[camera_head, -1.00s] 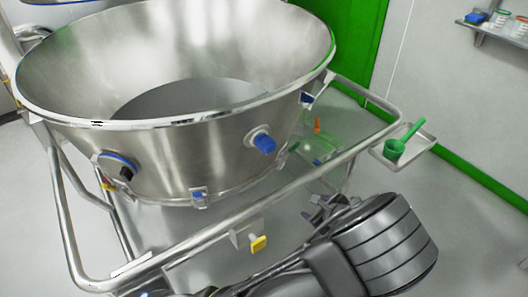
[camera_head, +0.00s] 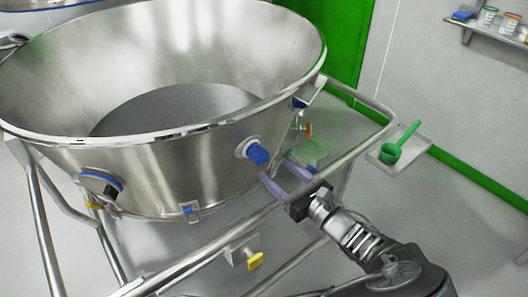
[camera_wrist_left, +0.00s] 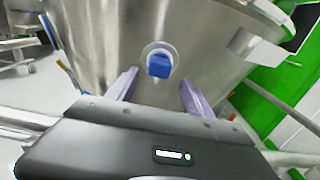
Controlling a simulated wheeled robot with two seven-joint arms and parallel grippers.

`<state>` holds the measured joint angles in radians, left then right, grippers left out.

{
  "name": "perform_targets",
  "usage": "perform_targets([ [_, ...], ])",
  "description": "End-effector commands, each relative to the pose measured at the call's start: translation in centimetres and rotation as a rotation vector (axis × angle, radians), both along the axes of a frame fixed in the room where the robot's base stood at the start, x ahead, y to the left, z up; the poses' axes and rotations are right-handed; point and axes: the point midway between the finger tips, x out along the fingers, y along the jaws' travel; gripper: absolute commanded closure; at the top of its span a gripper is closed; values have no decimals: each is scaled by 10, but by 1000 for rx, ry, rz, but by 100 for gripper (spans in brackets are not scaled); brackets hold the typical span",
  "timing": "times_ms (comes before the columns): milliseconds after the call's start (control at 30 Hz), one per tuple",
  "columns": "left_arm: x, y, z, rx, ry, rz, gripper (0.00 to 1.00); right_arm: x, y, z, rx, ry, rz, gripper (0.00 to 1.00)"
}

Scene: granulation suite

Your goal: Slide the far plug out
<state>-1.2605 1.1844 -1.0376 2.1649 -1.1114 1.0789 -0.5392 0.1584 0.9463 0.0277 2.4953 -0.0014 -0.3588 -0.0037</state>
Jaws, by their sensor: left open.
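A blue plug (camera_head: 258,154) sits in a pale round collar on the side wall of the steel bowl (camera_head: 170,165), facing out. It also shows in the left wrist view (camera_wrist_left: 159,66), centred beyond the fingers. My left gripper (camera_head: 283,178) is open, its two purple fingers just to the lower right of the plug and pointing toward the bowl wall. Nothing is between the fingers. In the left wrist view the fingers (camera_wrist_left: 157,84) flank the plug from below, apart from it. A second fitting with a blue rim and dark knob (camera_head: 103,186) is on the bowl's left. My right gripper is not in view.
A tubular steel frame rail (camera_head: 345,150) runs around the bowl, close to my left arm. A yellow knob (camera_head: 255,261) hangs on the front rail. A green scoop (camera_head: 400,141) lies on a small side tray (camera_head: 416,156). A shelf (camera_head: 490,30) is at the upper right.

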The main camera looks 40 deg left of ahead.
Motion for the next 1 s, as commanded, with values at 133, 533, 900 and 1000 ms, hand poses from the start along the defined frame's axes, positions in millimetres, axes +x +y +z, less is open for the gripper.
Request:
perform_targets([
  [133, -1, 0, 1, 4, 1, 3, 40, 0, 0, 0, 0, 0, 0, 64],
  [533, 4, 17, 0, 3, -1, 4, 40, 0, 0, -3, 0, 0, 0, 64],
  [900, 20, 68, -1, 2, -1, 3, 40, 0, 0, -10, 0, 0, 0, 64],
  [1000, 22, 74, 0, 2, 0, 2, 40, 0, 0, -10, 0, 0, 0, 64],
])
